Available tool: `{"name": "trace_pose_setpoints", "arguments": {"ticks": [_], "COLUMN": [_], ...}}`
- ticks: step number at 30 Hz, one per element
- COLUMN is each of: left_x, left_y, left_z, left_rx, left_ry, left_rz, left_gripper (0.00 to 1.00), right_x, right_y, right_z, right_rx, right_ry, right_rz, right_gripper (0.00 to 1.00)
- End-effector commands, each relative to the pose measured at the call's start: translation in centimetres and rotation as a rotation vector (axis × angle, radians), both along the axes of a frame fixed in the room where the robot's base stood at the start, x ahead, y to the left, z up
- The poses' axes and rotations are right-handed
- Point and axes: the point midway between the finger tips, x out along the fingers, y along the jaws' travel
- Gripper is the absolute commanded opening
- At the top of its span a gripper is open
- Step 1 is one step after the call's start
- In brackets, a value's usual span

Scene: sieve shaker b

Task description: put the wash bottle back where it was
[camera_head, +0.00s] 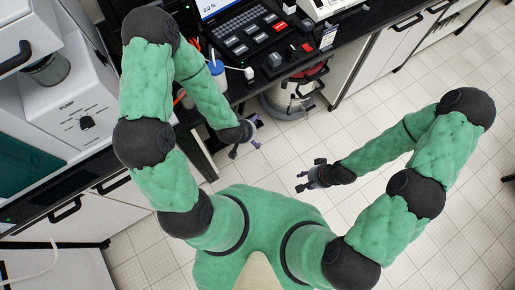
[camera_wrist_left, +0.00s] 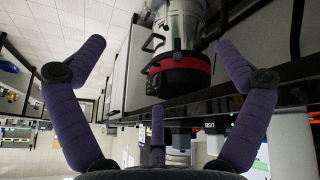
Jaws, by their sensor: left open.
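A small blue-capped item (camera_head: 216,68) stands on the dark bench behind my left forearm in the head view. It may be the wash bottle, but its body is mostly hidden and I cannot tell. My left gripper (camera_head: 247,136) is open and empty, in front of the bench edge over the floor. In the left wrist view its purple fingers (camera_wrist_left: 161,62) are spread wide with nothing between them. My right gripper (camera_head: 309,178) is over the floor to the right, apart from everything. Its fingers look spread and empty.
A red-and-black-topped canister (camera_head: 297,92) stands on the floor below the bench; it also shows in the left wrist view (camera_wrist_left: 180,75). A control panel (camera_head: 250,27) is on the bench. The tiled floor is clear at right.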

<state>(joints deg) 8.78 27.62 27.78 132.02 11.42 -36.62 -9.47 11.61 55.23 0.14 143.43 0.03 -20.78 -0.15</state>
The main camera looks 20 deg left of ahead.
Motion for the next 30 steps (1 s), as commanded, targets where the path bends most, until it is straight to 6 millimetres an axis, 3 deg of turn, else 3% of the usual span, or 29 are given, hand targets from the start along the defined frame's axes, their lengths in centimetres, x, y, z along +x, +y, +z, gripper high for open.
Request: {"name": "trace_pose_setpoints", "arguments": {"ticks": [6, 13, 18, 30], "left_x": [-4.7, -8.9, -10.0, -10.0], "left_y": [-3.1, -5.1, -5.5, -5.5], "left_z": [-3.9, -6.1, -6.5, -6.5], "left_rx": [-0.110, -0.181, -0.196, -0.197], "left_ry": [0.217, 0.379, 0.417, 0.418], "left_rz": [-0.071, -0.120, -0.133, -0.132], "left_gripper": [1.00, 1.00, 1.00, 1.00], "right_x": [0.0, 0.0, 0.0, 0.0], "right_y": [0.0, 0.0, 0.0, 0.0], "right_z": [0.0, 0.0, 0.0, 0.0], "right_rx": [0.000, 0.000, 0.000, 0.000], "right_ry": [0.000, 0.000, 0.000, 0.000], "right_rz": [0.000, 0.000, 0.000, 0.000], "right_gripper": [0.40, 0.40, 0.40, 0.40]}}
